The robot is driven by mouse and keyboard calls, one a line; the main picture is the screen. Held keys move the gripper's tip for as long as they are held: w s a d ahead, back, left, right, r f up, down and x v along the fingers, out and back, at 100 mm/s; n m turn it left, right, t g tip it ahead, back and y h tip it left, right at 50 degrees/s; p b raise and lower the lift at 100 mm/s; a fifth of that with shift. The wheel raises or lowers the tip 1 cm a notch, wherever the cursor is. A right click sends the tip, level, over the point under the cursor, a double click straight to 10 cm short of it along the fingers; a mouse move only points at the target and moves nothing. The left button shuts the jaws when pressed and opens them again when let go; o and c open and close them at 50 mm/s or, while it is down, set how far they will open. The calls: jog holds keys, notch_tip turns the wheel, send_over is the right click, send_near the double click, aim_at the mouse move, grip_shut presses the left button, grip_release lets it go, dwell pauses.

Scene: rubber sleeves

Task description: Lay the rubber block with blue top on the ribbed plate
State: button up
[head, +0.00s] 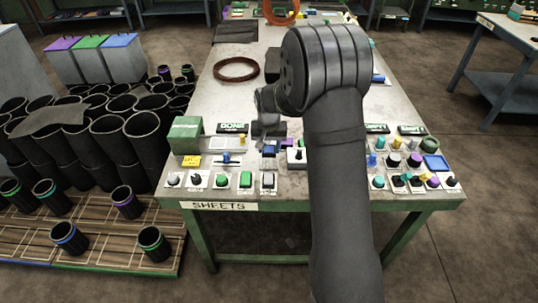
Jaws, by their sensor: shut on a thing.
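My gripper (268,132) is low over the near left part of the workbench, left of my dark forearm. It is shut on a small dark thing, mostly hidden by the fingers. A small block with a blue top (269,150) shows right below the fingers; I cannot tell whether it is the held thing or stands on the bench. A pale flat plate (222,143) lies just left of the gripper; its ribs are too small to make out. My arm hides the middle of the bench.
The bench (213,98) has rows of coloured buttons and knobs along its front edge. A green box (186,134) stands at its left, a brown coil (236,69) and dark sheets (236,33) farther back. Black sleeves (105,140) crowd the floor at left.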

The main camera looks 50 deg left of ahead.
aim_at(269, 150)
jog(key=shift+f, duration=1.95)
jog(key=shift+f, duration=0.15)
jog(key=o, duration=1.1)
jog(key=r, duration=0.8)
jog(key=s+d+r, duration=0.1)
jog(key=r, duration=0.3)
jog(key=shift+r, duration=0.1)
